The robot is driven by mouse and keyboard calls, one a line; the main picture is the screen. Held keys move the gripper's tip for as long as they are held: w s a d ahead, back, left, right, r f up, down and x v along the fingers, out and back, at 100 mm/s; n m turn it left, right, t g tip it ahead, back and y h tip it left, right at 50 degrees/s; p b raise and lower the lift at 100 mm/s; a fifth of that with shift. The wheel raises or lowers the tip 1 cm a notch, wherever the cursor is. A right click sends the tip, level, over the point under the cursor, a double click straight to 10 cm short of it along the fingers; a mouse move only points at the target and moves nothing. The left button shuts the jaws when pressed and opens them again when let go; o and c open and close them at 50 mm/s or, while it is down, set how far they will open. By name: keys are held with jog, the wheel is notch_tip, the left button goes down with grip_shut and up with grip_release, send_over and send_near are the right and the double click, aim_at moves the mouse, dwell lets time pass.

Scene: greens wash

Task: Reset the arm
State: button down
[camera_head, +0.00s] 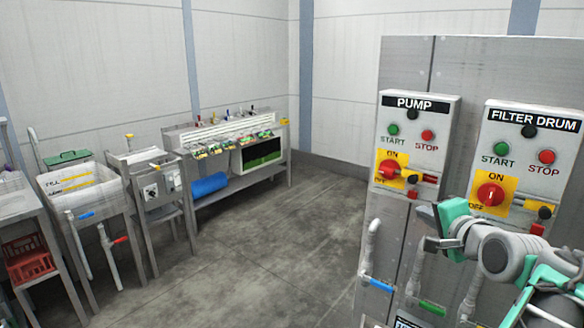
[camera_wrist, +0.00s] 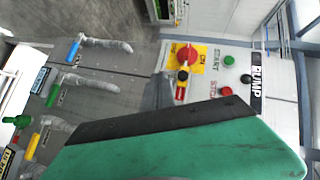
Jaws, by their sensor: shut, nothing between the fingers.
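My gripper (camera_head: 428,214) is in front of the grey cabinet (camera_head: 409,62), just below the PUMP box (camera_head: 415,115) and left of the FILTER DRUM box (camera_head: 528,125). It is shut and looks empty. In the wrist view its green finger with a dark edge (camera_wrist: 185,145) fills the lower middle and hides part of the cabinet. The PUMP box's red switch (camera_head: 390,172) sits on a yellow ON/OFF plate. The FILTER DRUM's red switch (camera_head: 490,194) sits on a similar plate. I cannot tell whether the gripper touches the cabinet.
Pipes with blue (camera_head: 377,284) and green (camera_head: 432,308) handles stick out low on the cabinet, close below my arm. A sink (camera_head: 84,190), a steel stand (camera_head: 152,186) and a long bench (camera_head: 226,177) stand at the left. The concrete floor (camera_head: 262,245) between is clear.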

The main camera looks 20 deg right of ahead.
jog(key=w+a+f+n+g+y, duration=0.1)
jog(key=a+f+n+g+y, duration=0.2)
jog(key=a+f, duration=0.55)
jog(key=w+a+f+n+g, duration=0.15)
jog(key=a+f+n, duration=0.4)
jog(key=a, duration=0.55)
jog(key=s+a+f+n+g, duration=0.6)
jog(key=s+a+f+n, duration=0.3)
jog(key=s, duration=0.4)
jog(key=a+f, duration=0.1)
jog(key=a, duration=0.1)
jog(key=shift+a+g, duration=0.35)
